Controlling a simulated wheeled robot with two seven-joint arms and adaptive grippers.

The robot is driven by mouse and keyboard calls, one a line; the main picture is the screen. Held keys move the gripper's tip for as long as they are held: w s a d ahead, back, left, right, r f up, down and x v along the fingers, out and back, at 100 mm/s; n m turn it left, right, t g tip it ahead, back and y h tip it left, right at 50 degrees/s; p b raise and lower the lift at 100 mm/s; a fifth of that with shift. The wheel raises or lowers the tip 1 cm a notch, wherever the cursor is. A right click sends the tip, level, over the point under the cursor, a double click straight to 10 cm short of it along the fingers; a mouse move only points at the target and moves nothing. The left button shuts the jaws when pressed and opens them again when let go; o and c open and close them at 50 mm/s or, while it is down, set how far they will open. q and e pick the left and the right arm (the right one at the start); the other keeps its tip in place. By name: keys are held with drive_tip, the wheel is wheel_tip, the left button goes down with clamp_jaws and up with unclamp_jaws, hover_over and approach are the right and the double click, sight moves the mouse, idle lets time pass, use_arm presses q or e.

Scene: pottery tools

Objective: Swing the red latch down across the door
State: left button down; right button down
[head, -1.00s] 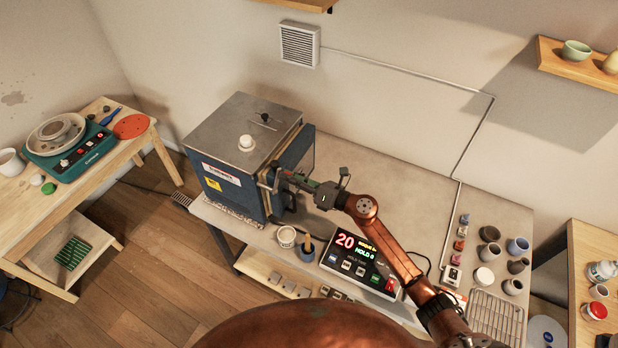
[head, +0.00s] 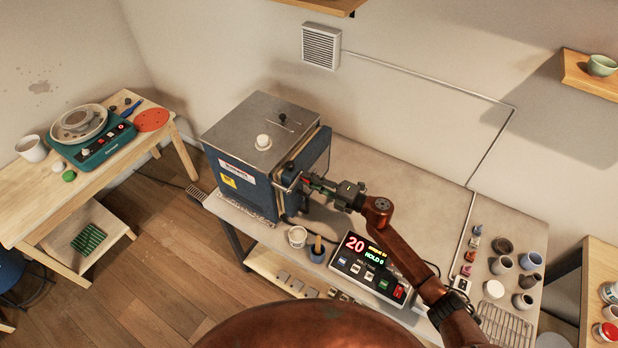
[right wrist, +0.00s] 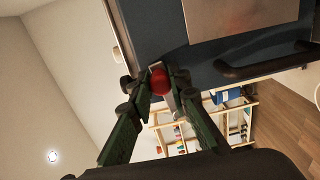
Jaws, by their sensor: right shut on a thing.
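The kiln (head: 240,150) is a blue box with a steel lid on the table. Its blue door (head: 318,150) is on the right side; in the right wrist view the door face (right wrist: 200,65) has a steel plate and a dark handle. The red latch shows there as a round red knob (right wrist: 159,80) with a pale metal bar beside it. My right gripper (head: 303,181) is at the door's near edge. Its green fingers (right wrist: 157,84) are shut on the knob. In the head view the fingers mostly hide the latch. My left gripper is out of view.
A control box (head: 370,268) with a lit display stands below my right arm. A white cup (head: 297,237) and a wooden-handled tool (head: 317,249) stand near the table's front edge. Small pots (head: 502,264) and a wire rack (head: 505,325) are at the right. The table behind my arm is clear.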

drive_tip(key=shift+f+m, duration=0.55)
drive_tip(key=shift+m, duration=0.35)
drive_tip(key=shift+f, duration=0.15)
drive_tip(key=c, duration=1.8)
unclamp_jaws()
drive_tip(key=shift+d, duration=0.15)
drive_tip(key=v, duration=1.1)
drive_tip(key=shift+s+d, duration=0.2)
drive_tip(key=shift+d, duration=0.15)
